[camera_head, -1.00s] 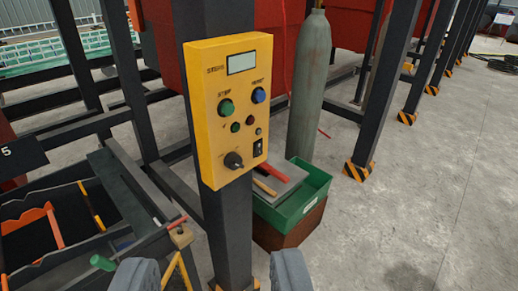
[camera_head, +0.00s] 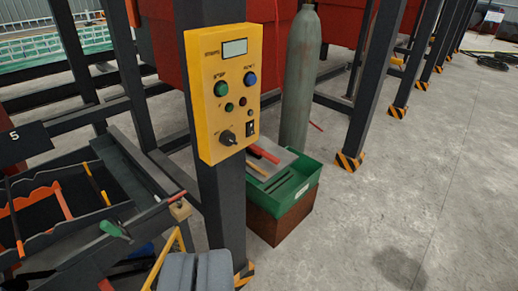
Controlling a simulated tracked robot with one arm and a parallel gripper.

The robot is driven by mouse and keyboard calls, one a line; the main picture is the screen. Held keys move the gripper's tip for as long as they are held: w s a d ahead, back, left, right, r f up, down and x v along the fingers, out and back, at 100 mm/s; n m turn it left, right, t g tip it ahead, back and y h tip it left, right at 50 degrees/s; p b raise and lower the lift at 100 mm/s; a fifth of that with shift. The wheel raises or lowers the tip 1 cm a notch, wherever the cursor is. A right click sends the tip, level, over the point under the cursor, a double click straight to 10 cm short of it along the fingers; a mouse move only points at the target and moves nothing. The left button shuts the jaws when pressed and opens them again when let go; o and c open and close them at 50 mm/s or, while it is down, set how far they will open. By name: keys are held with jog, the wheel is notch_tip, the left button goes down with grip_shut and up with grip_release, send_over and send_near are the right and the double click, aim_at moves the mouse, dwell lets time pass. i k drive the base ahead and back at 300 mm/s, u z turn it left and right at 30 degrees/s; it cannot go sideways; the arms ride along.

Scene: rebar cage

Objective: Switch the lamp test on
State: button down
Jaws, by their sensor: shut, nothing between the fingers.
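A yellow control box (camera_head: 208,105) is fixed to a dark post in the head camera view. It has a grey display (camera_head: 235,48) at the top, a green button (camera_head: 221,89) and a blue button (camera_head: 250,78) below it. Under these are small green and dark red round lamps or buttons. A black rotary knob (camera_head: 228,137) sits at the lower left and a black rocker switch (camera_head: 250,128) at the lower right. The labels are too small to read surely. My gripper (camera_head: 196,270) is shut and empty, below the box and apart from it.
A grey gas cylinder (camera_head: 301,80) and a green tray (camera_head: 297,194) on a brown block (camera_head: 280,222) stand behind the post, to the right. A dark tool rack (camera_head: 95,225) with a green-handled screwdriver (camera_head: 116,230) is at left. The floor at right is mostly clear.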

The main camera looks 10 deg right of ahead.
aim_at(250, 128)
jog(key=k, duration=1.05)
jog(key=z, duration=0.45)
jog(key=i, duration=2.3)
jog(key=u, duration=0.55)
